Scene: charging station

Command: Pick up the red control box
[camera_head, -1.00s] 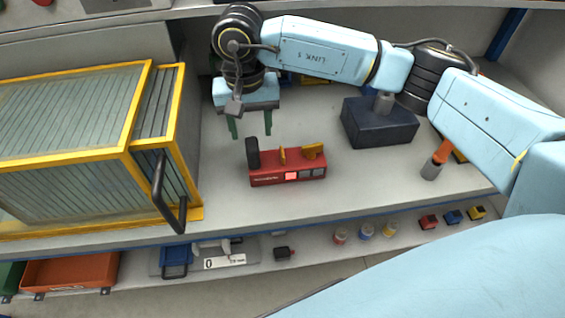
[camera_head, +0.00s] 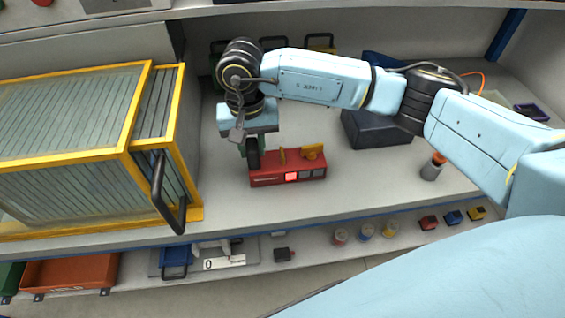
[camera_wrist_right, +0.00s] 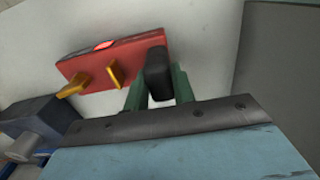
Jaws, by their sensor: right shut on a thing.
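The red control box (camera_head: 290,172) lies on the grey shelf, right of the yellow-framed case. It has a lit red button and grey buttons on its front, two yellow parts on top and a black upright knob (camera_head: 253,153) at its left end. My right gripper (camera_head: 253,158) is lowered over that end, its green fingers shut on the black knob. In the right wrist view the red control box (camera_wrist_right: 115,62) shows with the black knob (camera_wrist_right: 158,75) between the fingers (camera_wrist_right: 157,88). The box appears to rest on the shelf. My left gripper is not in view.
The yellow-framed case (camera_head: 130,150) with a black handle stands close on the left. A dark box (camera_head: 375,130) and a grey cylinder with an orange top (camera_head: 431,168) stand to the right. The shelf in front of the red box is clear.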

